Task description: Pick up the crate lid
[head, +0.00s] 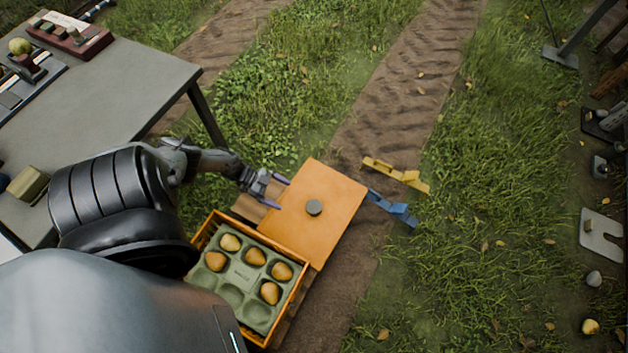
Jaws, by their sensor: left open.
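My right gripper is not in view.
A grey table (120,95) stands at the left with tools and a red-brown box (70,38). A yellow piece (396,174) and a blue piece (391,208) lie just right of the lid. Metal parts and a pear (590,326) lie at the far right. Grass and bare soil surround the crate.

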